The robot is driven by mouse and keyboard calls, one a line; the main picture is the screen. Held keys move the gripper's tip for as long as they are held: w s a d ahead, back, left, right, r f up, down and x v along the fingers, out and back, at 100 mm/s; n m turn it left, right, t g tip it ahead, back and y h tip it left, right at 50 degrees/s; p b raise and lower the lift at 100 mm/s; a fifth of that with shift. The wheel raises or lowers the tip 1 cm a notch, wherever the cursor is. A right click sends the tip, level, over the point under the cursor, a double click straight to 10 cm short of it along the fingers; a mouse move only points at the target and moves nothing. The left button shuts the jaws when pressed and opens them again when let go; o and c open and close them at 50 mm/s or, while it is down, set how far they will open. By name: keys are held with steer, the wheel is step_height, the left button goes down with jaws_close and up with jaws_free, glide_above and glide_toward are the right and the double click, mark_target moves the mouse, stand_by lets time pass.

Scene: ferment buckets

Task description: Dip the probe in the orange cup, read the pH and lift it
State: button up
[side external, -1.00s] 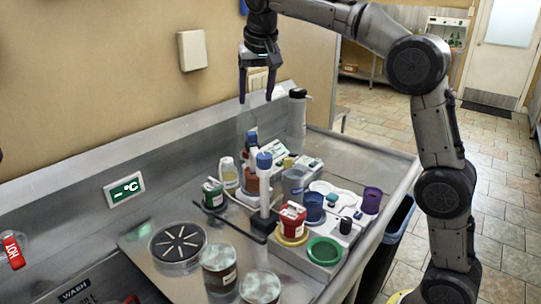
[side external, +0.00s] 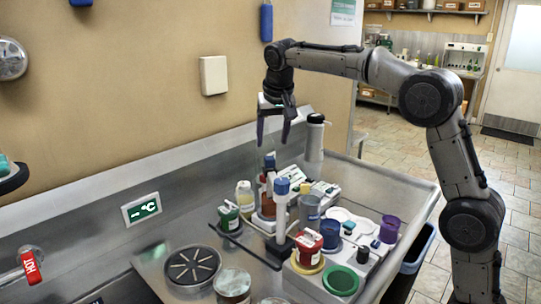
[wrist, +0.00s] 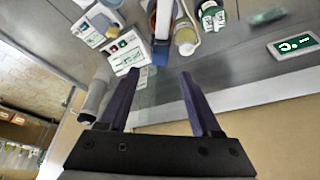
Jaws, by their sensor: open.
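My gripper (side external: 273,143) is open and empty, fingers pointing down, above the back of the bench. It also shows in the wrist view (wrist: 160,90). An orange-brown cup (side external: 266,209) stands among the items below it, partly hidden by a white post with a blue top (side external: 282,188). Another slim blue-topped piece (side external: 269,162), perhaps the probe, rises at the cup, below my fingertips and apart from them. In the wrist view a blue cap on a white body (wrist: 161,52) lies ahead, between the finger directions. A white meter-like device (side external: 325,190) stands right of the cup; its reading is not legible.
The wall lies behind.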

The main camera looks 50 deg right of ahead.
mark_target(270, 158)
steer(key=x, duration=0.6)
steer(key=shift+w+d+f, duration=0.1)
steer(key=shift+w+f, duration=0.05)
steer(key=shift+f, duration=0.15)
jaws_close()
stand_by(1.1)
